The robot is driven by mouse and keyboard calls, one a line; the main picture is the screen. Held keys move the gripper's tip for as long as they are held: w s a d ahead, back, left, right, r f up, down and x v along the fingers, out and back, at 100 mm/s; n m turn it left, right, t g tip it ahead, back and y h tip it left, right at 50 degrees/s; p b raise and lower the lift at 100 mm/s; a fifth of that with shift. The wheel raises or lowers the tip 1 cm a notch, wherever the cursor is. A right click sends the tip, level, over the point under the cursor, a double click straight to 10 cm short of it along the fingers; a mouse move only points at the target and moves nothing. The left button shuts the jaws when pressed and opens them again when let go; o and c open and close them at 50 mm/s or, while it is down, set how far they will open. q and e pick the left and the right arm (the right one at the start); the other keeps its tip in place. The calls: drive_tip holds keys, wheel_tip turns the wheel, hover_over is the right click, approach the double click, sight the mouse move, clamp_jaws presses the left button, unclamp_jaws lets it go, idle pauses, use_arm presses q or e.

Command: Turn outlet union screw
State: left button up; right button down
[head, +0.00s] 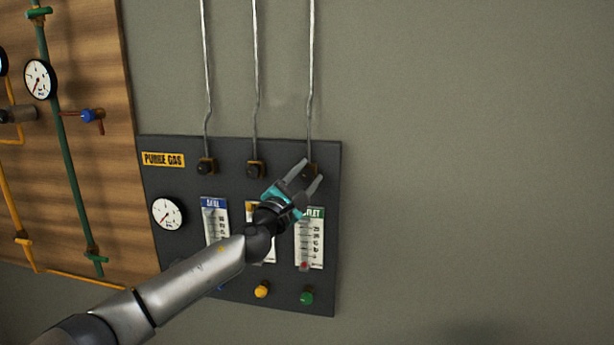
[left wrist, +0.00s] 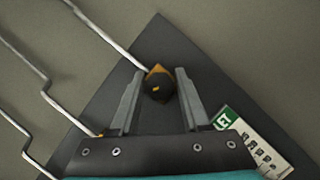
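The outlet union screw is a dark round knob on a brass fitting, at the foot of the rightmost pipe on the black panel (head: 175,180). In the head view the screw (head: 310,171) is partly hidden by my left gripper (head: 312,169). In the left wrist view the screw (left wrist: 157,86) lies between the two fingers of my open left gripper (left wrist: 160,73), with narrow gaps on both sides. I cannot tell how deep the fingertips reach around it. My right gripper is not in view.
Two similar screws, a middle one (head: 255,169) and a left one (head: 206,166), sit under the other pipes. The outlet flow meter (head: 316,245) is just below my gripper. A pressure gauge (head: 167,213) is at the panel's left. The wall on the right is bare.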

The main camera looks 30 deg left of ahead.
use_arm(q)
clamp_jaws()
drive_tip(key=shift+f+n, duration=0.1)
drive_tip(key=shift+n, duration=0.2)
